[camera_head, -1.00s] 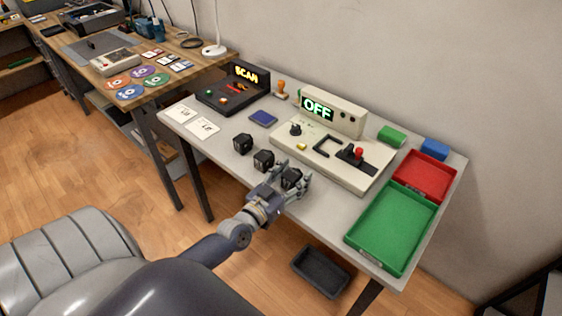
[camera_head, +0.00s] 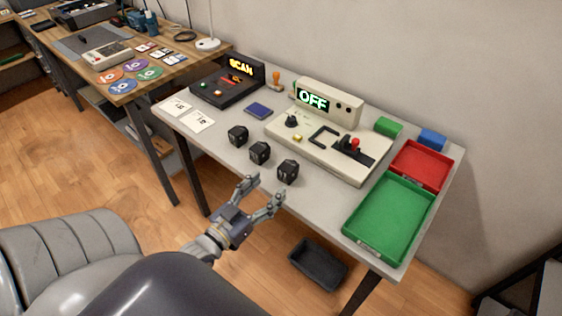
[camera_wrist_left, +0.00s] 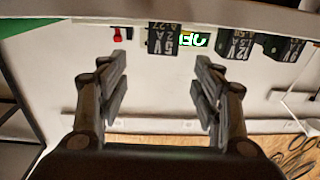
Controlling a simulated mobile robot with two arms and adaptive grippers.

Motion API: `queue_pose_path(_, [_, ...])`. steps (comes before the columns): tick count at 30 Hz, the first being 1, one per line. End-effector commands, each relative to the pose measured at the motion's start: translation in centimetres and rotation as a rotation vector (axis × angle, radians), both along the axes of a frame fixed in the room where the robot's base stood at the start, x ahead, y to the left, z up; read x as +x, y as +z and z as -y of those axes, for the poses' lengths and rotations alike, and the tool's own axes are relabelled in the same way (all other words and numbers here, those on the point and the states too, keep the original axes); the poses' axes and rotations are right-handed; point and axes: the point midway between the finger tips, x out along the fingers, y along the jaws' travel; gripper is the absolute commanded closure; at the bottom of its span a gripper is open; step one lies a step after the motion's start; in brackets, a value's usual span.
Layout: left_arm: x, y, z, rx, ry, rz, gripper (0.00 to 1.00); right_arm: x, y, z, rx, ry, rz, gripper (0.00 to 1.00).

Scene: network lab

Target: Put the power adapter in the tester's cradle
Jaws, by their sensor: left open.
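Three black power adapters, a left one (camera_head: 238,135), a middle one (camera_head: 260,152) and a right one (camera_head: 288,171), stand in a slanting row on the grey table. The pale tester (camera_head: 281,138) stands behind them, its display (camera_head: 313,98) reading OFF. A black C-shaped bracket (camera_head: 316,139), seemingly the cradle, looks empty. My left gripper (camera_head: 263,190) is open and empty off the table's front edge, short of the right adapter. In the left wrist view, an adapter marked 5V 2A (camera_wrist_left: 163,40) shows beyond the open fingers. My right gripper is not in view.
A green tray (camera_head: 360,243) and a red tray (camera_head: 447,160) fill the table's right end. Green (camera_head: 388,127) and blue (camera_head: 432,139) blocks lie behind. A SCAN device (camera_head: 222,88), a blue pad (camera_head: 258,110) and white cards (camera_head: 197,121) are at left. A dark bin (camera_head: 318,265) is below.

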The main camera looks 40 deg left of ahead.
Motion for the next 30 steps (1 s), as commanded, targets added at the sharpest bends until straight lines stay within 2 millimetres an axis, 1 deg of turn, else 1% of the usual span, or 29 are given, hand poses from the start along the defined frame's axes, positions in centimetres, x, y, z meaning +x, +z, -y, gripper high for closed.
queue_pose_path(6, [0.0, 0.4, -0.3, 0.001, 0.004, -0.003, 0.4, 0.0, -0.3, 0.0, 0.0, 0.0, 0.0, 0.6])
queue_pose_path(14, [0.0, 0.3, -0.9, 0.004, 0.021, -0.022, 0.4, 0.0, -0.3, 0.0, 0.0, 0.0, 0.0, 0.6])
queue_pose_path(17, [0.8, 0.3, -0.9, 0.004, 0.021, -0.022, 0.4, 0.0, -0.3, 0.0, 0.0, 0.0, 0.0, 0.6])
queue_pose_path(24, [4.4, 0.3, -0.8, 0.005, 0.021, -0.022, 0.4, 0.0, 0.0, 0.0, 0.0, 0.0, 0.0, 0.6])
queue_pose_path(30, [5.7, 0.1, -0.7, 0.004, 0.021, -0.025, 0.4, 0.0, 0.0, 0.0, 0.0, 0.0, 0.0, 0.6])
